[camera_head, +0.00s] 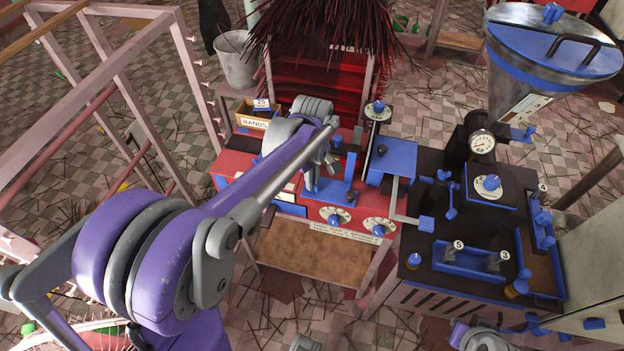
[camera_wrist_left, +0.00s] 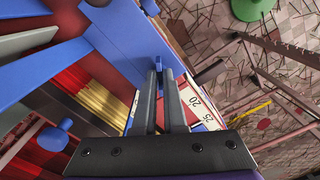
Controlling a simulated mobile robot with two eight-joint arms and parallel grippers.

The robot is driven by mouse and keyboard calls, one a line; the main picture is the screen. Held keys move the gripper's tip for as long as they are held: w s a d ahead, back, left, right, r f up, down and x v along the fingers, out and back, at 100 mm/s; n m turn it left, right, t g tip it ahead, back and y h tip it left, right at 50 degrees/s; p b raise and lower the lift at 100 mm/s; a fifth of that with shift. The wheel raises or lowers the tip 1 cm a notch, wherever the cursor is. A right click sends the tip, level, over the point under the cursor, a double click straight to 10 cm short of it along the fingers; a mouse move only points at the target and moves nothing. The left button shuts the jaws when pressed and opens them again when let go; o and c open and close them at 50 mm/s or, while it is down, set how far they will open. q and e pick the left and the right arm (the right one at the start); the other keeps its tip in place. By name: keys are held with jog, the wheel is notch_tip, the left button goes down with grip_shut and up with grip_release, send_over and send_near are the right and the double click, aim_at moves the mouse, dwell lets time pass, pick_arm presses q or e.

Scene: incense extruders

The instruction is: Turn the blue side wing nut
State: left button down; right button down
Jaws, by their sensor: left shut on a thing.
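My left gripper (camera_head: 329,161) reaches down over the left side of the red and blue machine (camera_head: 226,165). In the left wrist view, the two grey fingers (camera_wrist_left: 166,82) run up to a small blue wing nut (camera_wrist_left: 159,68) and are shut on it. The wing nut stands at a blue panel (camera_wrist_left: 120,45), and the fingers cover part of it. In the head view my wrist and fingers hide the wing nut, so its angle cannot be told there.
A white scale (camera_wrist_left: 201,112) marked 20 and 25 lies beside the fingers. The machine's front has white dials with blue knobs (camera_head: 333,219). A box marked BANDS (camera_head: 254,121) stands behind. A dark machine with a metal hopper (camera_head: 540,60) stands right, a pink frame (camera_head: 115,70) left.

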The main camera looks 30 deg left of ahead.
pick_arm(q)
jog(key=shift+n, duration=0.4)
jog(key=c, duration=1)
grip_release()
jog(key=shift+r, duration=0.15)
notch_tip(320, 180, up, 11)
jog(key=shift+f+p, duration=0.2)
jog(key=shift+p, duration=0.15)
